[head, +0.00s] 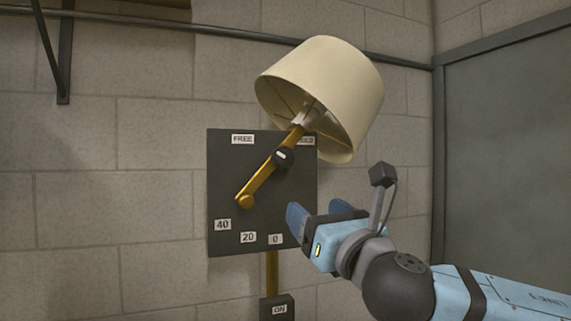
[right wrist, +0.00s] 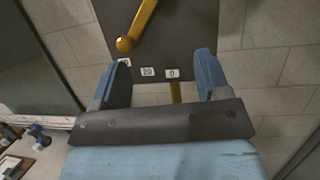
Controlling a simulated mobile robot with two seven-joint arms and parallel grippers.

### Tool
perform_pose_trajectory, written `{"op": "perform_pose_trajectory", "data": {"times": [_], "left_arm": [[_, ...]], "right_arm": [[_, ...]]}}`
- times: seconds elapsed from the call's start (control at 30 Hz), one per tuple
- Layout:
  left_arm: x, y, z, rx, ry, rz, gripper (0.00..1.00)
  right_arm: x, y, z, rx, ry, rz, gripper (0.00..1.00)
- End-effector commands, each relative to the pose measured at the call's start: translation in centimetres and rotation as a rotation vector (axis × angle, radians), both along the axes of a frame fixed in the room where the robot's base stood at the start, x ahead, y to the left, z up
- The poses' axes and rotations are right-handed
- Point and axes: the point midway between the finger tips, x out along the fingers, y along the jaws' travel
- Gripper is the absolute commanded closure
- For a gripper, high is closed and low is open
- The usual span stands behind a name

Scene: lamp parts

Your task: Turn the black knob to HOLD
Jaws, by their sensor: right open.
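The black knob (head: 283,157) sits partway along the slanted brass arm (head: 262,181) of a wall lamp, in front of a dark panel (head: 227,177). It bears a short white mark. A FREE label (head: 243,139) is at the panel's top left; a second label (head: 307,141) at top right is partly hidden. My right gripper (head: 315,212) is open and empty, below and right of the knob, apart from it. In the right wrist view its spread fingers (right wrist: 158,72) face the panel's lower edge; the knob is out of that view. My left gripper is not in view.
A cream lampshade (head: 325,90) tilts at the arm's upper end, close above the knob. Labels 40, 20 and 0 (head: 275,239) line the panel's bottom. A brass rod runs down to a black ON box (head: 278,308).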

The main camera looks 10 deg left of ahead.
Motion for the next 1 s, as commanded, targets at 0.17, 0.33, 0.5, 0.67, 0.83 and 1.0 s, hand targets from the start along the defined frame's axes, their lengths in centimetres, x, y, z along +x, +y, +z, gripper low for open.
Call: {"op": "perform_pose_trajectory", "data": {"times": [0.17, 0.33, 0.5, 0.67, 0.83, 1.0], "left_arm": [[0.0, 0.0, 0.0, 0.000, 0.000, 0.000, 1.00], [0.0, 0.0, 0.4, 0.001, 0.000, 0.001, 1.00], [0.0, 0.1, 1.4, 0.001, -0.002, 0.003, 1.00], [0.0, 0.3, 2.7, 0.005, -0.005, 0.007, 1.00], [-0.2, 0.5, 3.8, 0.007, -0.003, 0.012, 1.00], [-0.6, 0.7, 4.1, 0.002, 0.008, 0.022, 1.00]], "right_arm": [[-0.7, -0.3, 3.0, -0.101, -0.138, -0.066, 0.31], [-0.4, 0.1, 3.9, -0.122, -0.163, -0.082, 0.31], [1.5, 1.6, 5.1, -0.120, -0.162, -0.081, 0.31], [4.0, 3.6, 6.5, -0.119, -0.161, -0.080, 0.31], [6.6, 5.6, 7.7, -0.119, -0.160, -0.081, 0.31], [8.3, 7.0, 8.4, -0.118, -0.160, -0.079, 0.31]]}}
